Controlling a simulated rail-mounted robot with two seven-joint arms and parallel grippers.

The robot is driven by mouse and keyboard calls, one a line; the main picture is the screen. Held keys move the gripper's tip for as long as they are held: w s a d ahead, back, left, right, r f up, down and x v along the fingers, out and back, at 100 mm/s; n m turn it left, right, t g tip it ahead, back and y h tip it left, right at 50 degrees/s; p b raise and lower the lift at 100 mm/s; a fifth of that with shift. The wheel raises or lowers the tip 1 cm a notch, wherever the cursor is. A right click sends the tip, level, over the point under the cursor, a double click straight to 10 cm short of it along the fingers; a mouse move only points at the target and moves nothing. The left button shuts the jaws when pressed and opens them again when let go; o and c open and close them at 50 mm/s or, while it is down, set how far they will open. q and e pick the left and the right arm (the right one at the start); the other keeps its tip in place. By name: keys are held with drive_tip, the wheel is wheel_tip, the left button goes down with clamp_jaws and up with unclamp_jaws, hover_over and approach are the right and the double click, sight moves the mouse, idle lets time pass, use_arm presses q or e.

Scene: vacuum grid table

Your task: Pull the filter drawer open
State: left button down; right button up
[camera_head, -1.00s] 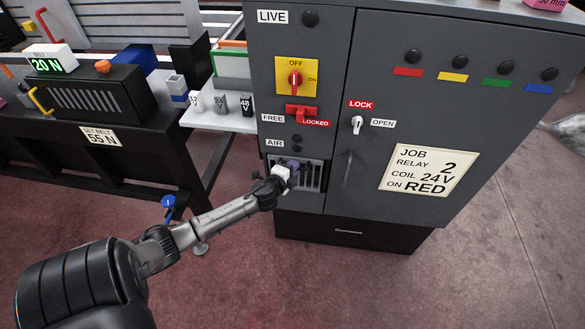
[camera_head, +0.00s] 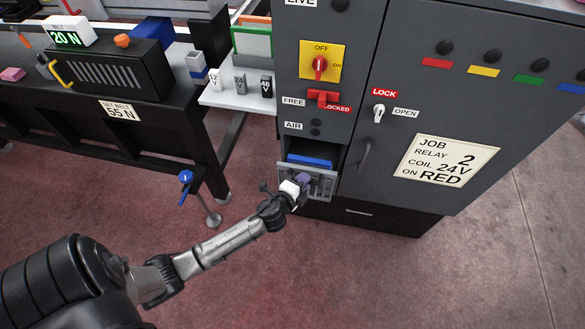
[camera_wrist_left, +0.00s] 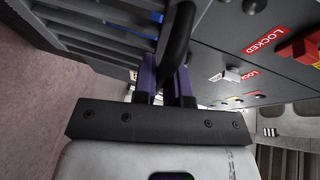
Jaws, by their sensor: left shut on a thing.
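The filter drawer (camera_head: 318,181) is a grey slatted front low on the left of the dark cabinet. It stands out from the cabinet, and a blue filter (camera_head: 312,160) shows inside behind the front. My left gripper (camera_head: 303,181) is at the drawer front. In the left wrist view, its purple fingers (camera_wrist_left: 174,80) are shut on the dark drawer handle (camera_wrist_left: 179,40), with the slatted front (camera_wrist_left: 85,40) beside them. My right gripper is in neither view.
The grey cabinet (camera_head: 385,215) has a red switch, a white LOCK/OPEN knob (camera_head: 379,113) and a door handle right of the drawer. A blue-topped stand (camera_head: 186,177) is on the floor left of my arm. A bench (camera_head: 150,145) stands at the left.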

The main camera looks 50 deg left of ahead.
use_arm(q)
drive_tip(key=shift+s, duration=0.1)
drive_tip(key=c, duration=1.2)
unclamp_jaws()
drive_tip(key=p+v, duration=0.2)
drive_tip(key=v, duration=1.2)
